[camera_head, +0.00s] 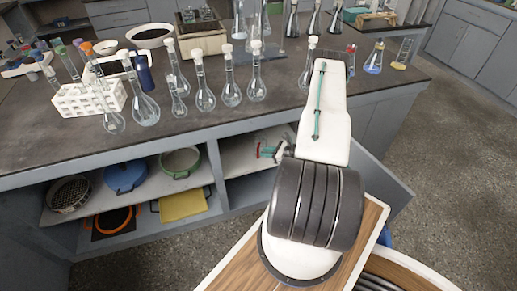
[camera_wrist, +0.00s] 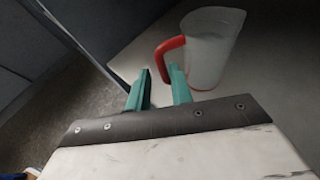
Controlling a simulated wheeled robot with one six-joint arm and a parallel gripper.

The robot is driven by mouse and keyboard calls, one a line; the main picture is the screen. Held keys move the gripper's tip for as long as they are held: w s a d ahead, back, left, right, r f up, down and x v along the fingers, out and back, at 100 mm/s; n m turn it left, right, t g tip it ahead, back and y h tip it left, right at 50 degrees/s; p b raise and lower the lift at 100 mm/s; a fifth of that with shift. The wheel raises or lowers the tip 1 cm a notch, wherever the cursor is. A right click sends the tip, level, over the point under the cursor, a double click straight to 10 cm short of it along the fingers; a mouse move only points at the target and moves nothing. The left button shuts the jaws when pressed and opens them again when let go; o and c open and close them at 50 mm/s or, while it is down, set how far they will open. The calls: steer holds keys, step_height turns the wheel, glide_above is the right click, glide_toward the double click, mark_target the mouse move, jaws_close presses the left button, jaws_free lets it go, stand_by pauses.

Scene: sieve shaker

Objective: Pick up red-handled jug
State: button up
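The translucent jug (camera_wrist: 212,50) stands upright on a pale shelf in the wrist view, right of centre at the top. Its red handle (camera_wrist: 164,58) points left, towards my gripper (camera_wrist: 158,78). The two teal fingers are apart with nothing between them. The handle is just beyond the fingertips, nearer the right one; I cannot tell whether they touch. In the head view, my gripper (camera_head: 266,151) reaches into the cabinet opening under the bench. A small bit of red shows by it there, and the rest of the jug is hidden behind my arm.
The dark benchtop (camera_head: 200,132) above carries several glass flasks (camera_head: 205,98) and a white tube rack (camera_head: 88,98). The shelf (camera_wrist: 125,62) has bare space left of the jug. A grey cabinet panel (camera_wrist: 80,30) stands at the left in the wrist view.

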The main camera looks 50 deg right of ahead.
mark_target(258, 158)
steer(key=x, duration=0.5)
steer(key=shift+w+r, duration=0.1)
steer(key=shift+r, duration=0.1)
jaws_close()
steer(key=shift+r, duration=0.1)
